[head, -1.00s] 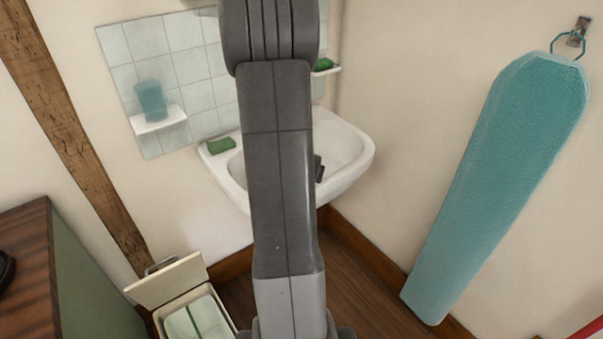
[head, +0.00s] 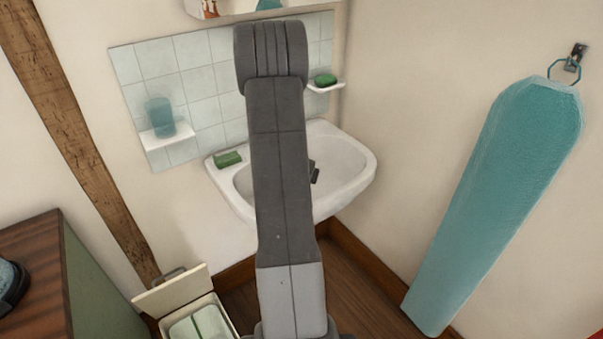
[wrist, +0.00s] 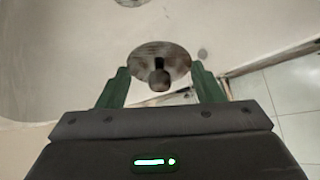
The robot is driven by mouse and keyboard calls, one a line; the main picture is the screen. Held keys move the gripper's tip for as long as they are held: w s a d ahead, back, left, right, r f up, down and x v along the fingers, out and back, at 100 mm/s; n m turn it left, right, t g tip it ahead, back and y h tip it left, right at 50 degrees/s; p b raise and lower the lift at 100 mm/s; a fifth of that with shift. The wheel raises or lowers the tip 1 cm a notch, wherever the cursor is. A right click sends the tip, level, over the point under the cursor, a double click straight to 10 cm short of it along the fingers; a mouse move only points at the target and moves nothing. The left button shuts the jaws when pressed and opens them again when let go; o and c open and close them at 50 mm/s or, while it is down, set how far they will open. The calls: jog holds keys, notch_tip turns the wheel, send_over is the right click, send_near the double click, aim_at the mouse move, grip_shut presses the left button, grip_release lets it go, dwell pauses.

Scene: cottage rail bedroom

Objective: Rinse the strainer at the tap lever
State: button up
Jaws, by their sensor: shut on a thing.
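The strainer (wrist: 142,57), a round grey metal disc with a dark knob, sits between the green fingers of my gripper (wrist: 160,70) in the wrist view. My gripper is shut on it and holds it over the white washbasin (wrist: 60,60). In the head view the washbasin (head: 350,155) stands against the wall, and my arm covers its middle. A small dark part shows in the bowl beside my arm; I cannot tell what it is. I cannot make out the tap lever in either view.
A green sponge (head: 227,158) lies on the basin's left rim. A cup (head: 160,117) and a green soap (head: 325,80) stand on small wall shelves. A lidded bin (head: 172,292) is at lower left. A teal ironing board (head: 500,205) hangs at right.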

jog(key=shift+w+a+f+p, duration=0.2)
jog(key=shift+w+p, duration=0.4)
jog(key=shift+w, duration=0.35)
jog(key=shift+w+a+f+p, duration=0.2)
jog(key=shift+w+p, duration=0.4)
jog(key=shift+w, duration=0.3)
jog(key=shift+w+a+f+p, duration=0.2)
jog(key=shift+w+p, duration=0.4)
jog(key=shift+w, duration=0.35)
jog(key=shift+d, duration=0.15)
jog(key=shift+w+d+b, duration=0.15)
jog(key=shift+d+b, duration=0.3)
jog(key=shift+b, duration=0.2)
jog(key=shift+a+r+p, duration=0.1)
jog(key=shift+a+p, duration=0.1)
jog(key=shift+p, duration=0.1)
jog(key=shift+a+p, duration=0.35)
jog(key=shift+a, duration=0.05)
jog(key=shift+d, duration=0.15)
jog(key=shift+d+b, duration=0.45)
jog(key=shift+b, duration=0.2)
